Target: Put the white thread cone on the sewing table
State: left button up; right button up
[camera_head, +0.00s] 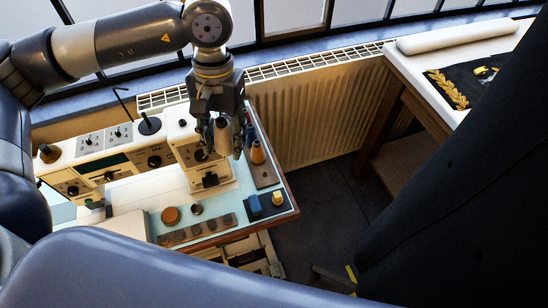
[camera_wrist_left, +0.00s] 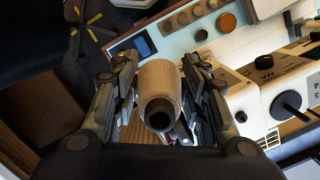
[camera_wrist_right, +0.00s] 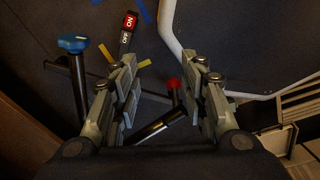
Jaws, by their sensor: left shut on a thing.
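My left gripper (camera_head: 222,125) is shut on a pale thread cone (camera_head: 221,137), which looks cream to tan in this light. In the left wrist view the cone (camera_wrist_left: 159,82) sits between the two fingers of the gripper (camera_wrist_left: 160,68), its hollow end toward the camera. The gripper hangs over the right part of the sewing table (camera_head: 228,240), close to the sewing machine's head. I cannot tell whether the cone touches anything below. My right gripper (camera_wrist_right: 168,80) is open and empty, over the dark floor in the right wrist view.
The sewing machine (camera_head: 120,150) fills the table's left and back. An orange cone (camera_head: 258,153) stands on a brown board (camera_head: 265,175) just right of the gripper. Blue and yellow blocks (camera_head: 253,204) lie at the right front. A white table (camera_head: 450,50) stands at the far right.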

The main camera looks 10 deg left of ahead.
pick_arm(q)
jog(key=w+d+f+n+b, duration=0.2)
jog(key=w+f+n+b, duration=0.15)
jog(key=f+n, duration=0.2)
jog(key=n+t+h, duration=0.1)
jog(key=n+t, duration=0.2)
jog(key=n, duration=1.8)
send_over(268, 174)
notch_tip(268, 174, down, 15)
jog(key=shift+s+a+f+b, duration=0.1)
jog(key=shift+f+b, duration=0.75)
jog(key=shift+f, duration=0.75)
jog(key=shift+s+a+f+b, duration=0.1)
jog(key=shift+f+b, duration=0.75)
jog(key=shift+f, duration=0.7)
jog(key=shift+w+f+b, duration=0.1)
jog(key=shift+f+b, duration=0.3)
jog(key=shift+f, duration=0.05)
